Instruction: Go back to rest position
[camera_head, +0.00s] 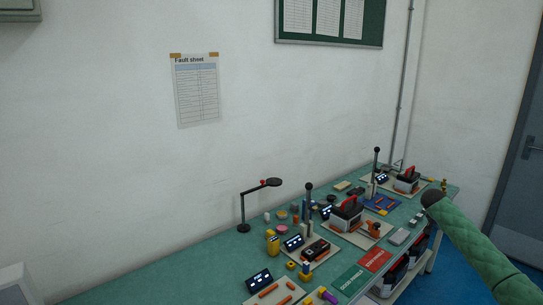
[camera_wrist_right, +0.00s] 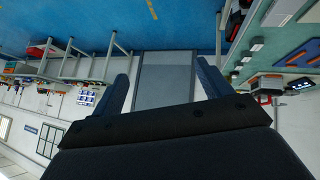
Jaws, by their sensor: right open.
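My right gripper (camera_wrist_right: 163,82) shows in the right wrist view with its two dark fingers apart. Nothing is held between them. Beyond the fingers are a grey panel and blue floor. In the head view, a green-covered link of my arm comes in from the lower right, beside the workbench (camera_head: 140,277). I cannot make out the gripper itself there. My left gripper is in neither view.
The bench holds a desk lamp (camera_head: 244,210), fixtures with black posts, small displays, a green mat (camera_head: 349,280), a red mat (camera_head: 375,260) and several small parts. A door (camera_head: 520,165) stands at the right. Blue floor (camera_head: 458,262) lies beside the bench.

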